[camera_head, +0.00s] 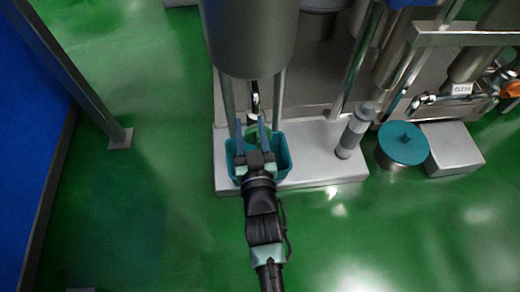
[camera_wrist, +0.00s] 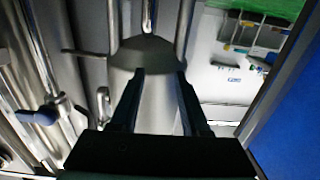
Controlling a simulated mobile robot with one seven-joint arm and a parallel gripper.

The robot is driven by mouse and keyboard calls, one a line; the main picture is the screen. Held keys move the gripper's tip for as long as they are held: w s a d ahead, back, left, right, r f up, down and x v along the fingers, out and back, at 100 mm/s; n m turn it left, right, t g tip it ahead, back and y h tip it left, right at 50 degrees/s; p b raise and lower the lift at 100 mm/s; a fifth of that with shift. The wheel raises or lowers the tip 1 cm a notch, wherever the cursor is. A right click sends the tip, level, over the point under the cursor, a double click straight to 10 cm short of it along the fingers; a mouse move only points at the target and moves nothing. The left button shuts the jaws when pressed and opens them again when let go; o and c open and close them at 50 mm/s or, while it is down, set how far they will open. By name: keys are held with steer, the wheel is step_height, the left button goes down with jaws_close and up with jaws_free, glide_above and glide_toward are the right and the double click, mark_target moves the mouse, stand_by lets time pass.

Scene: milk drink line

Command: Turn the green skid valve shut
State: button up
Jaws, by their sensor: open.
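A small green part, likely the valve handle (camera_head: 268,131), shows below the outlet pipe of the steel tank (camera_head: 252,40) in the head view. My gripper (camera_head: 250,124) is there with its two fingers apart, over the teal bucket (camera_head: 284,158). The fingers and gripper body hide part of the green part, and I cannot tell whether they touch it. In the wrist view my open gripper (camera_wrist: 161,74) points at a grey tank (camera_wrist: 158,100), with nothing seen held between the fingers. The green part cannot be made out there.
The bucket stands on a pale plinth (camera_head: 315,178) among steel tank legs. A grey cylinder (camera_head: 354,132), a teal-lidded pot (camera_head: 402,145) and pipework with an orange handle (camera_head: 510,88) are to the right. Green floor is open at left and front.

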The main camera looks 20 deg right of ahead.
glide_toward(259, 141)
steer(key=b+x, duration=0.3)
steer(key=x, duration=0.1)
steer(key=b+x, duration=0.3)
steer(key=shift+w+d+f, duration=0.1)
steer(key=shift+w+f, duration=0.15)
steer(key=shift+w, duration=0.15)
steer(key=shift+w+d+r, duration=0.1)
steer(key=shift+w+d, duration=0.05)
steer(key=shift+w, duration=0.25)
jaws_close()
